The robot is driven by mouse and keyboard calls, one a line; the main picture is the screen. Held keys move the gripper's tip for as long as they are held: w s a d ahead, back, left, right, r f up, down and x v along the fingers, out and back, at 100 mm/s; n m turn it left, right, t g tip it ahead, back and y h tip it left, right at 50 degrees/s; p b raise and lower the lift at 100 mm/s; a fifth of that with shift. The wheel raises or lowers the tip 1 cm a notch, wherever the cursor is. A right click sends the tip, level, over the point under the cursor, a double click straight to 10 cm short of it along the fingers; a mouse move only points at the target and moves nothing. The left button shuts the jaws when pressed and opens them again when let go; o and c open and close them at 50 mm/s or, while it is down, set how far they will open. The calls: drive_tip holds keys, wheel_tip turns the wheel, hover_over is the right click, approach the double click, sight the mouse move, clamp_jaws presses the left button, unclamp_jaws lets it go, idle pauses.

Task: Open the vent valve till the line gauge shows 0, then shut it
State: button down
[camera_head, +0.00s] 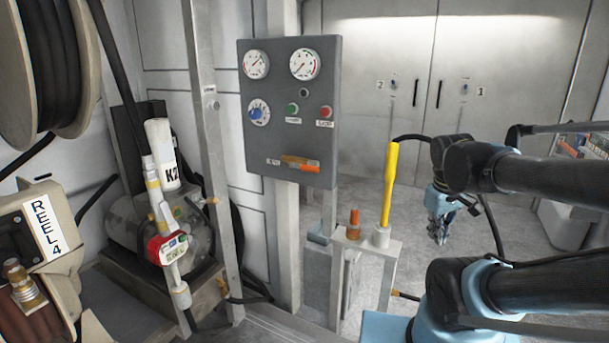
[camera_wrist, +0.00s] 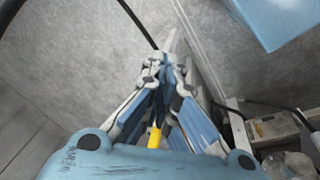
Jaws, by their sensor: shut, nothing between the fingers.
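A grey panel (camera_head: 241,120) stands left of centre in the head view. An orange-handled valve (camera_head: 300,162) sits low on it, its handle roughly level; its small label is too small to read. Two round white gauges, a left one (camera_head: 256,64) and a right one (camera_head: 304,64), are at the panel's top. Their needles show, but I cannot read their labels or values. My gripper (camera_head: 440,238) hangs pointing down, well right of the panel and apart from the valve. In the wrist view its fingers (camera_wrist: 167,55) are together and empty. The valve is not identifiable there.
A yellow upright lever (camera_head: 389,185) and a small orange-capped fitting (camera_head: 354,220) stand on a metal stand between panel and gripper. The panel also bears a blue knob (camera_head: 257,113), green button (camera_head: 293,108) and red button (camera_head: 326,112). A hose reel (camera_head: 75,65) is left.

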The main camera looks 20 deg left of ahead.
sight(304, 167)
drive_tip(key=w+a+r+n+t+h, duration=0.1)
drive_tip(key=w+a+r+n, duration=0.3)
drive_tip(key=a+n, duration=0.4)
drive_tip(key=w+a+r+n+t+h, duration=0.1)
drive_tip(key=w+a+r+n, duration=0.4)
drive_tip(key=a, duration=0.4)
drive_tip(key=s+a+r+n+t, duration=0.1)
drive_tip(key=s+a+n, duration=0.2)
drive_tip(key=a+n, duration=0.35)
drive_tip(key=s+a+r+n+t+y, duration=0.1)
drive_tip(key=s+a+r+n, duration=0.15)
drive_tip(key=a, duration=0.75)
drive_tip(key=s+a+n+t, duration=0.1)
drive_tip(key=s+a+n, duration=0.1)
drive_tip(key=a+n, duration=0.45)
drive_tip(key=w+f+m, duration=0.1)
drive_tip(key=w+f, duration=0.3)
drive_tip(key=w, duration=0.4)
drive_tip(key=shift+d+f, duration=0.15)
drive_tip(key=shift+d, duration=0.15)
drive_tip(key=shift+d, duration=0.1)
